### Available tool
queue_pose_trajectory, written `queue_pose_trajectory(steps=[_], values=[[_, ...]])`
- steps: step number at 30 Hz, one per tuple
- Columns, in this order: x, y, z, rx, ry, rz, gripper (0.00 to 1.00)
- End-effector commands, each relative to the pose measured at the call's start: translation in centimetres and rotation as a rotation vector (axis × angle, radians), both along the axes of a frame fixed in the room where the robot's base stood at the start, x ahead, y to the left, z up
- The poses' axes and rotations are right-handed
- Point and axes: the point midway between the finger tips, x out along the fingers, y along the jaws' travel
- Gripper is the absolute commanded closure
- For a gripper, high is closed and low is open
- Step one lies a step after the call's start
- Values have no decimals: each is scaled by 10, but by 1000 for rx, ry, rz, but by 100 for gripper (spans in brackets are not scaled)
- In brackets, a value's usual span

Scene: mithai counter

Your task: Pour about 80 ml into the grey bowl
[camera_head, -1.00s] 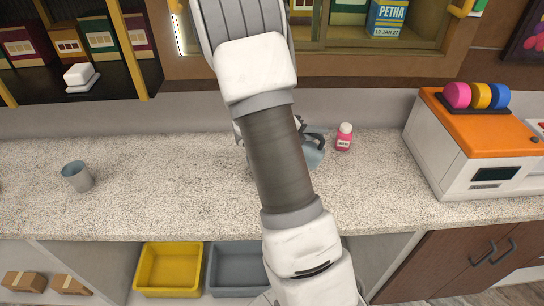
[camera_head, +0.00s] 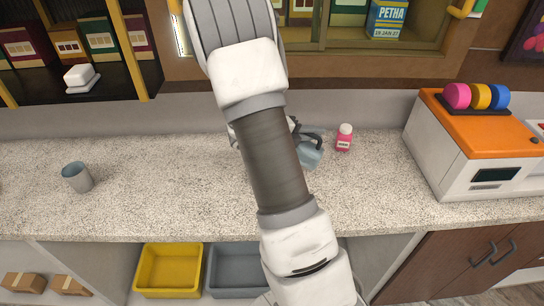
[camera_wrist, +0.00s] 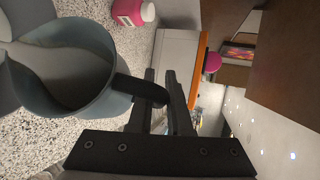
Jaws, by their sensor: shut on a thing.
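A blue-grey jug (camera_head: 309,153) is at the counter's middle, just right of my arm. In the wrist view the jug (camera_wrist: 100,55) shows its open mouth, with a pale surface inside, and a dark handle (camera_wrist: 140,90). My gripper (camera_wrist: 160,98) is shut on this handle; in the head view my arm largely hides the gripper. The jug looks tilted, but I cannot tell how far. A grey shape at the wrist view's left edge is cut off, and I cannot tell if it is the grey bowl. No bowl shows clearly in the head view.
A pink bottle with a white cap (camera_head: 344,138) stands close right of the jug, also in the wrist view (camera_wrist: 133,12). A blue-grey cup (camera_head: 77,177) stands at the left. An orange-topped machine (camera_head: 475,150) is at the right. The counter (camera_head: 160,165) between cup and arm is clear.

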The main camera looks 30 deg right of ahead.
Motion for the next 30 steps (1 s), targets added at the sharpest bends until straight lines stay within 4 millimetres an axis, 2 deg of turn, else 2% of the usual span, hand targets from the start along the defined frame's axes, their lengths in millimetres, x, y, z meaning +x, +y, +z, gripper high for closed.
queue_pose_trajectory(steps=[21,25,26,27,30], values=[[9,7,6,-38,50,1,100],[-3,-2,-8,2,-10,-6,100],[-7,-5,-5,21,-36,-5,100],[-12,-8,7,61,-87,-6,100],[-15,-11,0,116,-159,-2,100]])
